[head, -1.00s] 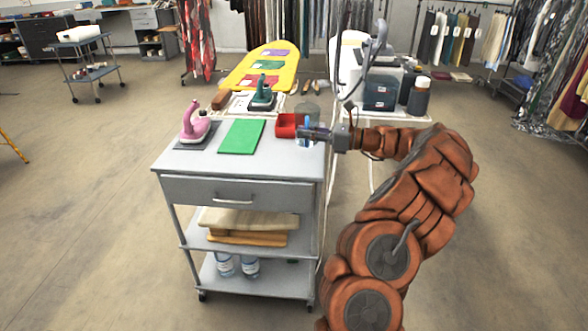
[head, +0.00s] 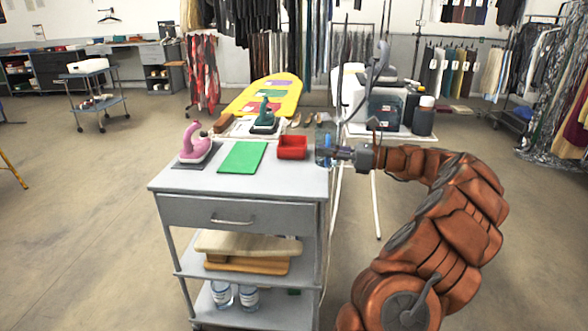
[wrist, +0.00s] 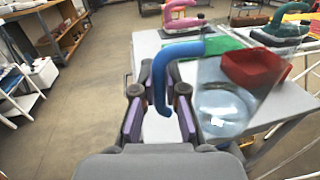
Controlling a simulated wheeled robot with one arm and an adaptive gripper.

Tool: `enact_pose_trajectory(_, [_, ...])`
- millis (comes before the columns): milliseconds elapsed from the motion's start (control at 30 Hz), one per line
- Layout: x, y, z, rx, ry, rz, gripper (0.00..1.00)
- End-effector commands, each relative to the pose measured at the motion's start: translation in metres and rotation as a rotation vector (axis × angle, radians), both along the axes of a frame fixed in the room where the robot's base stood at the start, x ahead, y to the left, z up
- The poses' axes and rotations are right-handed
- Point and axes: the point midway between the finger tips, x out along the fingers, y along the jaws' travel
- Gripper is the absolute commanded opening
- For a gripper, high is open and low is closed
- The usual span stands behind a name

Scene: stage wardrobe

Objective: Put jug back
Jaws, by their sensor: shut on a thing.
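The jug (head: 322,150) is clear, with a blue handle. In the wrist view its handle (wrist: 163,75) rises between the fingers and its see-through body (wrist: 222,108) lies to the right. My gripper (head: 346,152) is shut on the handle; its pads (wrist: 158,118) flank it in the wrist view. The jug is at the right edge of the grey trolley's top (head: 210,182), beside a red bin (head: 292,149). I cannot tell whether its base touches the top.
A pink iron (head: 194,146) and a green mat (head: 243,157) lie on the trolley's top. Behind are a yellow ironing board (head: 262,97) and a white stand (head: 390,130) with a dark machine and bottles. Open floor lies left of the trolley.

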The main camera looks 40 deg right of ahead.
Motion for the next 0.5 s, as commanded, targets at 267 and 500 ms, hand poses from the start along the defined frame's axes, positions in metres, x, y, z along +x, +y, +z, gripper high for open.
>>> enact_pose_trajectory(267, [0.035,0.045,-0.007,0.002,0.001,0.006,0.0])
enact_pose_trajectory(500, [0.049,0.06,-0.007,-0.002,0.0,0.0,0.0])
